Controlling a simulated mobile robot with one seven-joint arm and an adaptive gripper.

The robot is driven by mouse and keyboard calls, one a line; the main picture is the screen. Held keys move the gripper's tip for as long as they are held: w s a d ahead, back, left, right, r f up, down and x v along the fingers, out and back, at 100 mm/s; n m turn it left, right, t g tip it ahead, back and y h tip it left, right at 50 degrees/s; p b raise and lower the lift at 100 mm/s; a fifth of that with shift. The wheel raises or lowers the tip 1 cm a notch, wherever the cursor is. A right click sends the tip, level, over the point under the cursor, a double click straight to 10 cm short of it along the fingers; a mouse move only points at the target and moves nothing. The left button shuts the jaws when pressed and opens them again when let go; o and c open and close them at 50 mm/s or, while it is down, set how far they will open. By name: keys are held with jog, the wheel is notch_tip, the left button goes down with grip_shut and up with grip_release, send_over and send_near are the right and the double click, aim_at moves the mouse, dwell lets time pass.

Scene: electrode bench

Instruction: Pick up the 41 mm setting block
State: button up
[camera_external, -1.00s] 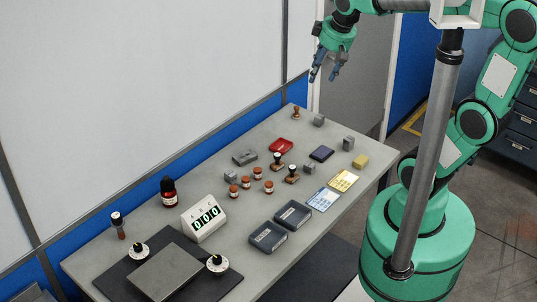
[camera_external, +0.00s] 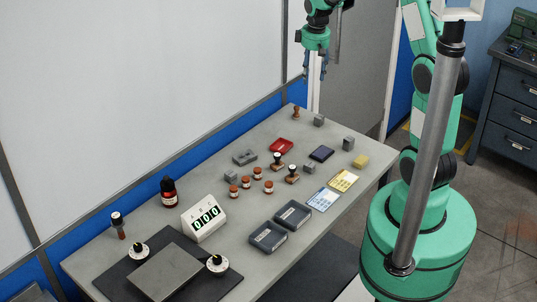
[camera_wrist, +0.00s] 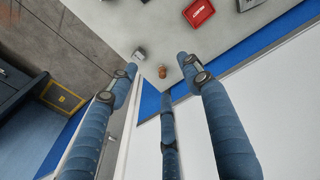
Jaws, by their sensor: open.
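Several small grey blocks stand on the bench: one near the far end (camera_external: 319,119), one by the right edge (camera_external: 348,143), one near the middle (camera_external: 309,168) and one on the left (camera_external: 231,177). I cannot read any sizes, so I cannot tell which is the 41 mm setting block. My gripper (camera_external: 315,76) is open and empty, pointing down above the bench's far end, clear of everything. In the wrist view, a grey block (camera_wrist: 139,53) shows between the open fingers (camera_wrist: 157,62), well below them.
A brown stamp (camera_external: 296,113) stands near the far block.

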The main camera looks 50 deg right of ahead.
jog(key=g, duration=0.1)
send_over(322, 114)
notch_tip(322, 114, down, 12)
jog(key=shift+s+a+r+p, duration=0.1)
jog(key=shift+a+p, duration=0.2)
notch_tip(322, 114, down, 8)
jog(key=shift+r+b, duration=0.1)
jog(key=shift+b, duration=0.3)
jog(key=shift+f, duration=0.35)
jog(key=shift+d+f+b, duration=0.15)
jog(key=shift+f+b, duration=0.25)
jog(key=shift+f, duration=2.25)
jog(key=shift+c, duration=0.3)
